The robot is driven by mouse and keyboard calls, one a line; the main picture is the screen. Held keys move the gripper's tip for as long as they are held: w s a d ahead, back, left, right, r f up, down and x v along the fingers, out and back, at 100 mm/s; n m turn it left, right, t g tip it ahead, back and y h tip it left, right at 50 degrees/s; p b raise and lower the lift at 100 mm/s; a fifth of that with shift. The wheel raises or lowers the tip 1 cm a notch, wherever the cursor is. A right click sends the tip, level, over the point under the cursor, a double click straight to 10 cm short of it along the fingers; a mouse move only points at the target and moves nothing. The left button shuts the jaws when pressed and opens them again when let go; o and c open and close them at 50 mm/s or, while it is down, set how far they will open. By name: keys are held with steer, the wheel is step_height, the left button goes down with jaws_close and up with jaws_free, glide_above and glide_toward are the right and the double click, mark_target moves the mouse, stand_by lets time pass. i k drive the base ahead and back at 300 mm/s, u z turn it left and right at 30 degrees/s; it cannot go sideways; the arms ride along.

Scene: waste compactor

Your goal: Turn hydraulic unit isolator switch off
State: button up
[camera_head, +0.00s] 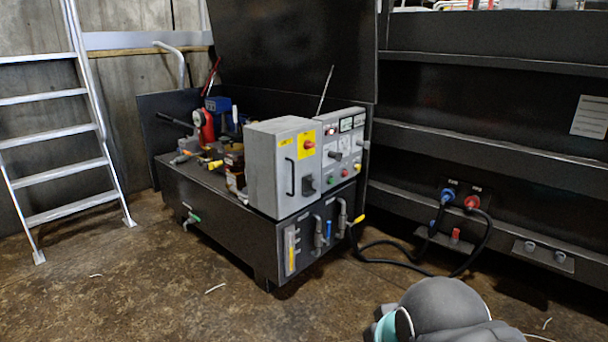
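The hydraulic unit (225,228) is a low black tank with a grey control cabinet (266,180) on top. On the cabinet's front is a yellow plate (304,136) with a red rotary knob (309,144), which looks like the isolator switch. The knob's exact setting is too small to read. Below it are a black handle (290,177) and a dark knob or latch (308,185). A rounded grey and teal part of my arm shows at the bottom right, well apart from the cabinet. My gripper is not in view.
A second panel (343,148) with gauges, levers and buttons adjoins the cabinet. Valves and a yellow-handled lever (357,219) stick out from the tank's front. Black hoses (395,262) run to the compactor wall (450,130). A ladder (75,130) stands left. Front floor is mostly clear.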

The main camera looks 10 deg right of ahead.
mark_target(308, 144)
steer(key=z, duration=0.75)
steer(key=i, duration=0.9)
steer(key=z, duration=0.15)
